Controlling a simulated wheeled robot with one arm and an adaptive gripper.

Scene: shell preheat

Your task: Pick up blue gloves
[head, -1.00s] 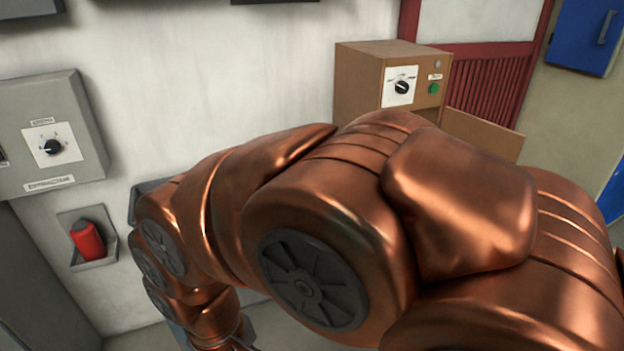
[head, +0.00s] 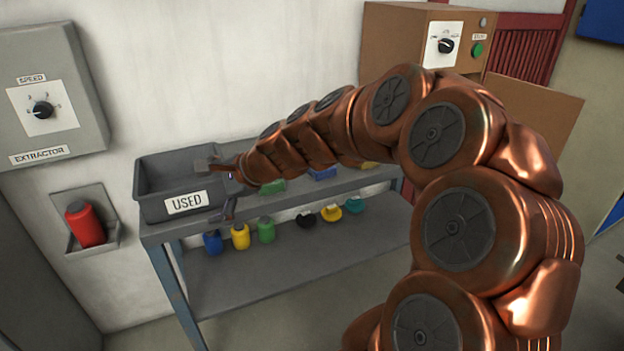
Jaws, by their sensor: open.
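A small blue item (head: 322,173), perhaps the blue gloves, lies on the top of the grey table (head: 228,231), partly hidden by my arm. My gripper (head: 217,188) is open and points left at the right end of the grey bin labelled USED (head: 160,209). One finger is over the bin's rim and the other is lower, by its right front corner. The blue item is to the right of my gripper, apart from it. I see nothing between the fingers.
A green item (head: 272,187) and a yellow one (head: 370,164) also lie on the tabletop. The lower shelf (head: 290,262) holds several coloured bottles and small round things. A red bottle (head: 85,224) sits in a wall holder. A brown control box (head: 400,40) stands behind my arm.

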